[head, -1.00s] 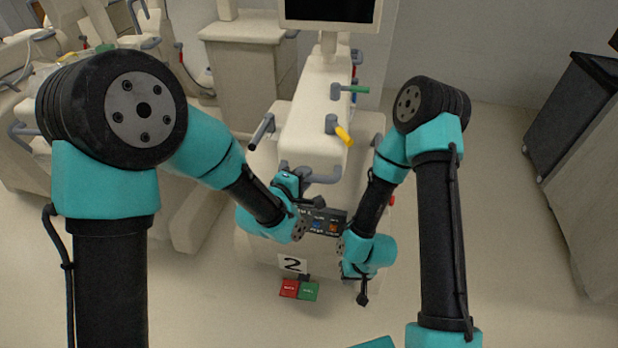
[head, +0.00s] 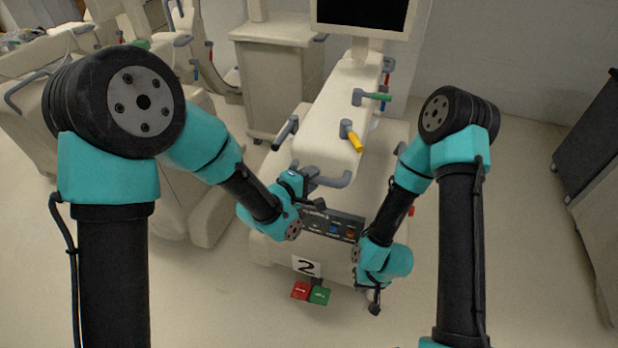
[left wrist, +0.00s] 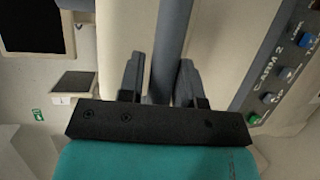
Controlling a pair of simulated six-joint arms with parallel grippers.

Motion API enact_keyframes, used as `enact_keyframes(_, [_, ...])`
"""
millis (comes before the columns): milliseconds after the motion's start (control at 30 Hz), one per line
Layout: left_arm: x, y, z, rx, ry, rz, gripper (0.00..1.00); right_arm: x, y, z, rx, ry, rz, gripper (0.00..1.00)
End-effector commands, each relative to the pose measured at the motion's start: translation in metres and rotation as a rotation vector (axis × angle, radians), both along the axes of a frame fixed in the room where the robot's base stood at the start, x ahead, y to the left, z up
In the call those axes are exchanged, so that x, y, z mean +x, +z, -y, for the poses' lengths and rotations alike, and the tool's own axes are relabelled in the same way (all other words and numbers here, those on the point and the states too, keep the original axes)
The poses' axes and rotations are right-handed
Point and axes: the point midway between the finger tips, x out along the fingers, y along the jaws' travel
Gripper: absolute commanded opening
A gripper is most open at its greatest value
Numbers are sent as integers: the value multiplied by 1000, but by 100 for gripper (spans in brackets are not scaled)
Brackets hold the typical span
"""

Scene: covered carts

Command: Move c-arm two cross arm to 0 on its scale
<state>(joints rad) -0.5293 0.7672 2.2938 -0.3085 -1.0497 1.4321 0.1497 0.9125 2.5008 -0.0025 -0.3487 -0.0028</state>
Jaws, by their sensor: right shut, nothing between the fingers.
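C-arm two is the cream cart in the middle of the head view, with a "2" label (head: 306,266) low on its front. A grey-blue handle (head: 333,181) sticks out at its front; a grey-blue bar (left wrist: 170,40) shows in the left wrist view. My left gripper (head: 303,188) is at the left of that handle. Its two fingers (left wrist: 160,85) stand apart on either side of the bar; contact is not clear. My right gripper (head: 376,300) is shut and empty, pointing down in front of the cart's right side. I cannot make out the cross arm's scale.
The cart carries a control panel (head: 333,226), a green lever (head: 378,97), a yellow lever (head: 354,141) and a monitor (head: 362,14). Red (head: 301,291) and green (head: 320,296) pedals lie at its foot. Other covered carts stand left; a dark-topped cabinet (head: 588,140) stands right.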

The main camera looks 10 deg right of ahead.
Motion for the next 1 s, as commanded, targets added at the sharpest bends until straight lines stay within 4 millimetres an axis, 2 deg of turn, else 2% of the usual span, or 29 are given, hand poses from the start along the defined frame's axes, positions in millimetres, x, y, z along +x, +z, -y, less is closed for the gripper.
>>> enact_keyframes(33, [0,0,0,0,0,-1,37,0,0,0,0,-1,0,0])
enact_keyframes(200, [0,-1,-1,1,2,-3,51,0,0,0,0,-1,0,0])
enact_keyframes(567, [-2,-1,-3,2,2,-5,51,0,0,0,0,-1,0,0])
enact_keyframes(1000, [-27,6,-26,1,-13,-5,51,0,0,0,0,0,0,0])
